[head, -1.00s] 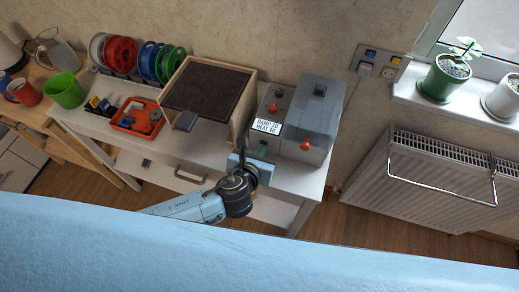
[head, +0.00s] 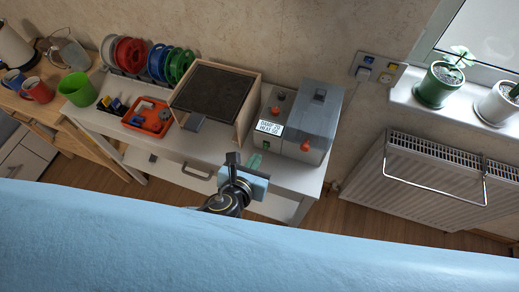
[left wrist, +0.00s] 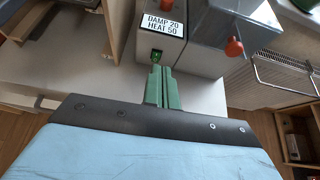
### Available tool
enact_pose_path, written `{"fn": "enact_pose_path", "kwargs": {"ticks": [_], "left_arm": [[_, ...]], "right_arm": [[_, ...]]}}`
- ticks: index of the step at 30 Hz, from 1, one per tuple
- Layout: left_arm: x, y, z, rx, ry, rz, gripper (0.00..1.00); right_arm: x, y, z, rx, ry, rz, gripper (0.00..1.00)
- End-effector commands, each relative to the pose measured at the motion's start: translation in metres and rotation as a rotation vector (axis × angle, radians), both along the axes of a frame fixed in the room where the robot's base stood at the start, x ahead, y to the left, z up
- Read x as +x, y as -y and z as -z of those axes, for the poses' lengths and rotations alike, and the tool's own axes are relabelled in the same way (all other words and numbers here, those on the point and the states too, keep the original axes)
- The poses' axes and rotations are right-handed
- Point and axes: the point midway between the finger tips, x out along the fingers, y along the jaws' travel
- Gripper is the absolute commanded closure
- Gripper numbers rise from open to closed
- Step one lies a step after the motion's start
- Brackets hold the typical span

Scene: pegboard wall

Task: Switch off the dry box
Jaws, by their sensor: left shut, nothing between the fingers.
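The dry box (head: 312,112) is a grey box with a paler control section on its left, on the white table's right end. It has orange knobs (head: 305,146) and a label reading DAMP 20 HEAT 50 (head: 269,128), also in the left wrist view (left wrist: 164,24). Below the label, the left wrist view shows a small green switch (left wrist: 157,55), apparently lit. My left gripper (head: 255,160) is in front of the box's front face. Its green fingers (left wrist: 161,72) are shut and empty, tips just below the switch; I cannot tell whether they touch. My right gripper is out of view.
An open-fronted wooden box with a dark top (head: 215,98) stands left of the dry box. An orange tray (head: 148,117) and spools (head: 130,54) are farther left. A radiator (head: 425,180) is on the right. A blue surface (head: 200,245) fills the foreground.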

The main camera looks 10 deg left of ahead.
Motion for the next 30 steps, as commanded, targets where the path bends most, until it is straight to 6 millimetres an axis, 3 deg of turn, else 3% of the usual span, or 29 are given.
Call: {"fn": "enact_pose_path", "kwargs": {"ticks": [7, 19, 22, 26, 27, 30], "left_arm": [[-0.028, -0.005, -0.026, 0.001, -0.002, 0.0, 1.0], [-0.033, -0.006, -0.031, 0.003, -0.002, 0.0, 1.0], [-0.033, -0.006, -0.029, -0.001, -0.005, -0.003, 1.0], [-0.03, -0.011, -0.008, -0.047, -0.049, -0.047, 1.0], [-0.028, -0.015, 0.004, -0.077, -0.074, -0.075, 1.0], [-0.023, -0.029, 0.047, -0.19, -0.166, -0.188, 1.0]], "right_arm": [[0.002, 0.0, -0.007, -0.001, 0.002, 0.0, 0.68], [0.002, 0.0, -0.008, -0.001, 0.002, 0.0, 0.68], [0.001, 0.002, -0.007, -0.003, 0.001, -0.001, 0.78], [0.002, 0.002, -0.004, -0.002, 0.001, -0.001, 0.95], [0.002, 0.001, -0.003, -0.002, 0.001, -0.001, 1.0], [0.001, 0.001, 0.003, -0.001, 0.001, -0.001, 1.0]]}}
